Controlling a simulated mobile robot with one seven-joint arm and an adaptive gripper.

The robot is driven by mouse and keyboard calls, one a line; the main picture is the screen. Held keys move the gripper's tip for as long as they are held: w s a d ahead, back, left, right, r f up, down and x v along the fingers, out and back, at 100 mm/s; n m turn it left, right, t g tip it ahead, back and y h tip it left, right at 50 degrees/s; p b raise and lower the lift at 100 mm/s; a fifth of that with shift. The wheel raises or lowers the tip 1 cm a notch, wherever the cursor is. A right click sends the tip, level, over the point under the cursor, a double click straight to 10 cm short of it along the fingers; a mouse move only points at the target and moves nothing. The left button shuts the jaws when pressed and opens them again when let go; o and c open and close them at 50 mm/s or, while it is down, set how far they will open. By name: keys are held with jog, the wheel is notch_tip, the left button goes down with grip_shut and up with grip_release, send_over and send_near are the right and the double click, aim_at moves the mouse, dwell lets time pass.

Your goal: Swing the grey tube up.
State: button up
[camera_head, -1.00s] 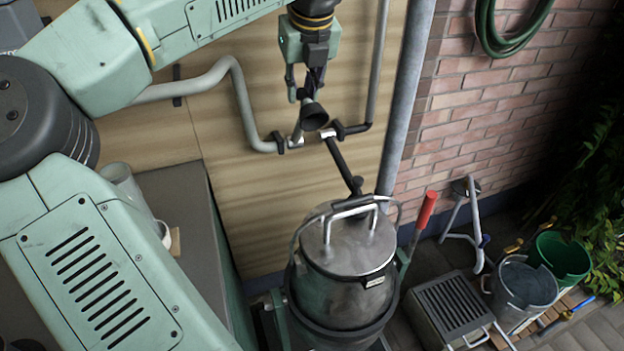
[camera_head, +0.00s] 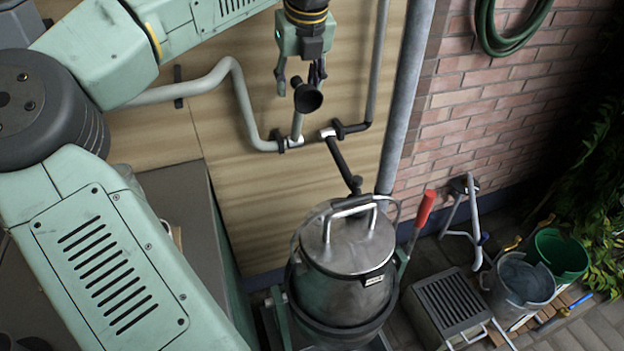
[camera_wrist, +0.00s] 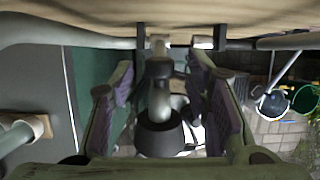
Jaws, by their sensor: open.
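The grey tube (camera_head: 297,125) is short and stands up from the pipe joint on the wooden wall. It has a black flared funnel (camera_head: 308,97) at its free end, facing outward. My gripper (camera_head: 300,88) is open around the funnel end, with a finger on each side. In the wrist view, the tube (camera_wrist: 161,102) and dark funnel (camera_wrist: 158,138) lie between my spread fingers (camera_wrist: 160,85). Gaps show on both sides there; I cannot tell whether any part touches.
A steel churn (camera_head: 345,255) with a lid handle stands below, a black pipe (camera_head: 340,165) behind it. A grey bent pipe (camera_head: 238,90) runs along the wall on the left, a thick vertical pipe (camera_head: 405,100) on the right. Buckets (camera_head: 520,285) stand at the lower right.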

jog(key=shift+p+v, duration=1.7)
jog(key=shift+v, duration=1.85)
